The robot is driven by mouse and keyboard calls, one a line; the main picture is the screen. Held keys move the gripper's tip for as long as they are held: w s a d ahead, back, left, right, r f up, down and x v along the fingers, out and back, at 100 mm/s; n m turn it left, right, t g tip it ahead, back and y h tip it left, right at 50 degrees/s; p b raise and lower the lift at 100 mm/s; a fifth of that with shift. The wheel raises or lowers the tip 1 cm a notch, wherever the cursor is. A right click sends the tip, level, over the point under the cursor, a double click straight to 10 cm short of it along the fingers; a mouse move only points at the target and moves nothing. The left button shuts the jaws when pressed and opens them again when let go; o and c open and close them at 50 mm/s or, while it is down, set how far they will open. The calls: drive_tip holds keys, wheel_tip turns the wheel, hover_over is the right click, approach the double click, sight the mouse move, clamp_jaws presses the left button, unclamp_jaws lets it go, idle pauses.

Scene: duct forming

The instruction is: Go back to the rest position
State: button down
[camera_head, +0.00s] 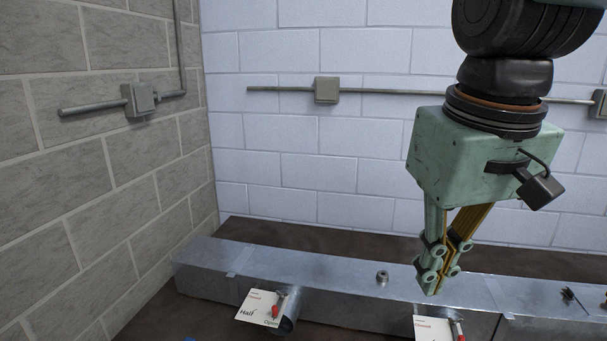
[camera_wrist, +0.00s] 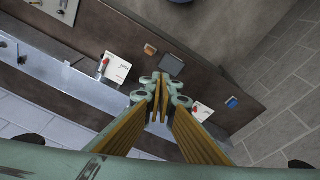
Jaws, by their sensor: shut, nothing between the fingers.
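My gripper (camera_head: 434,284) hangs from the arm on the right side of the head view, pointing down. Its fingers are closed together and hold nothing. In the head view the tips overlap the metal duct (camera_head: 330,283), but I cannot tell how high above it they are. In the wrist view the closed fingertips (camera_wrist: 161,88) are in the middle, over the dark bench (camera_wrist: 215,85) and the duct (camera_wrist: 92,95).
Labelled cards (camera_head: 262,307) with red-handled levers (camera_head: 276,309) are at the duct's front. A small metal fitting (camera_head: 382,278) and a dark tool (camera_head: 572,298) sit on top. A brick wall (camera_head: 110,170) stands left; a block wall with conduit is behind.

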drive_tip(key=s+d+f+m+t+b, duration=0.1)
drive_tip(key=s+f, duration=0.4)
drive_tip(key=s, duration=0.6)
drive_tip(key=shift+s+d+m+t+b, duration=0.3)
drive_tip(key=shift+s+d+m+b, duration=0.15)
drive_tip(key=shift+d, duration=0.5)
drive_tip(key=shift+w, duration=0.1)
idle(0.4)
